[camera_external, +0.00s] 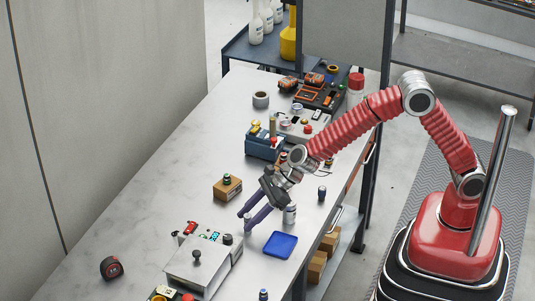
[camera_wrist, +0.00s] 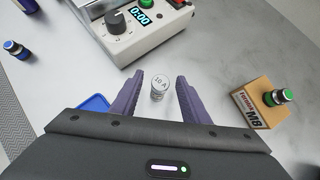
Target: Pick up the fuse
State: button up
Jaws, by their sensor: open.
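The fuse (camera_wrist: 158,86) is a small silvery cylinder with "10 A" on its top. In the wrist view it stands between the two purple fingers of my gripper (camera_wrist: 165,90). The fingers are open, with a clear gap on each side of the fuse. In the external view my gripper (camera_external: 245,220) reaches low over the worktop. I cannot make out the fuse clearly there; the fingers may hide it.
A device with a dial and display (camera_wrist: 130,22) stands ahead of the fuse. A blue tray (camera_external: 278,245) and a silvery cylinder (camera_external: 289,214) are right of the fingers in the external view. A cardboard box (camera_external: 227,188) is left. Bare worktop (camera_external: 160,185) lies beyond.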

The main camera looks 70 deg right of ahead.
jog(key=shift+w+a+f, duration=0.2)
jog(key=shift+f, duration=0.05)
dwell(0.4)
grip_shut()
dwell(0.4)
